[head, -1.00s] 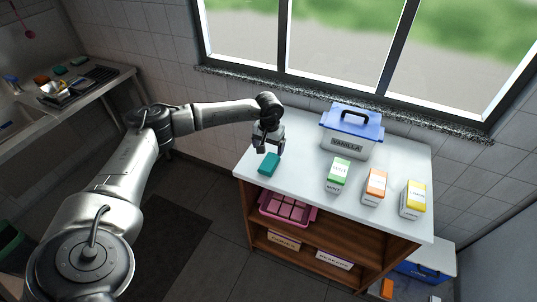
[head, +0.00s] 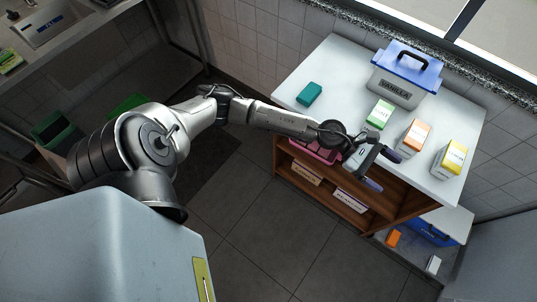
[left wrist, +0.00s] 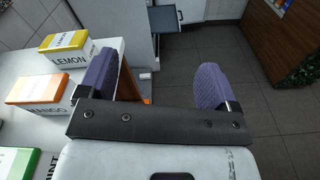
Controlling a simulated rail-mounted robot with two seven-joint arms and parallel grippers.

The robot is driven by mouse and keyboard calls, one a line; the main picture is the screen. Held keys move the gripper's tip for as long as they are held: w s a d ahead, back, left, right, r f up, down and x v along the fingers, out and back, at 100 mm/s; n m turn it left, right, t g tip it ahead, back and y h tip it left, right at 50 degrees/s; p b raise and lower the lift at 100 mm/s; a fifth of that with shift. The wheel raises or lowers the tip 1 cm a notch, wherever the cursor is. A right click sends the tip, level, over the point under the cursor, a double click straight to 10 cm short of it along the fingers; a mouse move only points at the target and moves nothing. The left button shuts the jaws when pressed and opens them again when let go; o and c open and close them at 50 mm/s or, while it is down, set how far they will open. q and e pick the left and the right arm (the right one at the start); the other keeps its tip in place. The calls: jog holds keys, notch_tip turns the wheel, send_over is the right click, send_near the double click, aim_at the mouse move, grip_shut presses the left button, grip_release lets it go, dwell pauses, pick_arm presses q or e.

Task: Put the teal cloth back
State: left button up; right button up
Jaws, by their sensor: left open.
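The teal cloth (head: 309,93), a small folded block, lies on the white counter top (head: 333,62) near its left end. My left gripper (head: 378,168) is open and empty. It is at the counter's front edge, to the right of the cloth and apart from it. In the left wrist view the two purple fingertips (left wrist: 152,88) are spread with nothing between them, and the cloth is not in that view. My right gripper is not in view.
A vanilla tub (head: 403,78) with a blue lid stands at the back. Green (head: 380,114), orange (head: 413,135) and yellow lemon (head: 450,157) cartons stand along the counter. A pink tray (head: 315,152) and labelled boxes sit on the shelves below. A sink counter (head: 45,25) is at upper left.

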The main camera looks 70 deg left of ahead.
pick_arm(q)
jog(key=s+a+f+m+g+y, duration=0.1)
jog(key=s+f+m+y, duration=0.3)
jog(key=s+m, duration=0.4)
jog(key=s+a+f+m+g+y, duration=0.1)
jog(key=s+f+m+g+y, duration=0.2)
jog(key=s+f+m+y, duration=0.2)
jog(key=s+a+f+m+g+y, duration=0.1)
jog(key=s+f+m+y, duration=0.3)
jog(key=s+m, duration=0.7)
jog(key=s+g, duration=0.1)
jog(key=s, duration=0.5)
jog(key=shift+a+f+y, duration=0.2)
jog(key=shift+y, duration=0.1)
